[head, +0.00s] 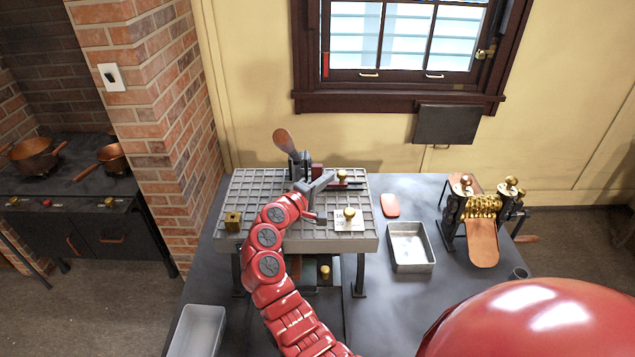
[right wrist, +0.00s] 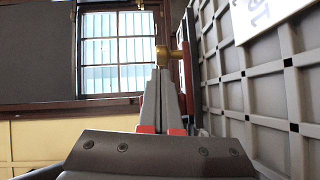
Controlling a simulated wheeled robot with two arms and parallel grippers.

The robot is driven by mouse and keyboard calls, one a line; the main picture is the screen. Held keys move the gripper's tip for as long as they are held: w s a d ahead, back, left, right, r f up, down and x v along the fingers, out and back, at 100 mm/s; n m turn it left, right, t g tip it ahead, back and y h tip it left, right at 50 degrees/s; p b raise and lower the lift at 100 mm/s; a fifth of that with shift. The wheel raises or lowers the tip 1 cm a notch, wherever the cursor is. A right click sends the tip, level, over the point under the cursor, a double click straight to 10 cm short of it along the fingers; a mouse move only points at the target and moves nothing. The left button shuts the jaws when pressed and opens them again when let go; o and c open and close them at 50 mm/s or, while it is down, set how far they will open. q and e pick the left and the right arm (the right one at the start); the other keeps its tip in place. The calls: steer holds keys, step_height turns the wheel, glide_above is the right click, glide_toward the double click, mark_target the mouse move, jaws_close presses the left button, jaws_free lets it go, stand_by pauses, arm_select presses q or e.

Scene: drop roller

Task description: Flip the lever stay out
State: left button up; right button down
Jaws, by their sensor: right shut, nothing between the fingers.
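A lever with a wooden handle (head: 283,140) stands tilted at the back of the gridded plate (head: 270,235). Right of its base is a dark and red bar with a brass knob (head: 342,175); which part is the stay I cannot tell. My right gripper (head: 329,178) is over the plate, close to this knob and shut with nothing in it. In the right wrist view its closed fingers (right wrist: 159,76) point at a brass knob (right wrist: 163,54) just beyond the tips; contact is unclear. My left gripper is out of view.
A white card with a brass knob (head: 350,214) and a small brass block (head: 233,221) sit on the plate. A pale bin (head: 184,340) stands front left.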

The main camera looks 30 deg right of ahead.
steer(key=shift+w+d, duration=0.15)
steer(key=shift+d, duration=0.1)
steer(key=shift+d, duration=0.1)
steer(key=s+d, duration=0.1)
steer(key=d+p, duration=0.1)
steer(key=s+d, duration=0.1)
steer(key=d, duration=0.1)
steer(key=shift+s, duration=0.3)
steer(key=shift+w+a, duration=0.1)
steer(key=shift+a, duration=0.05)
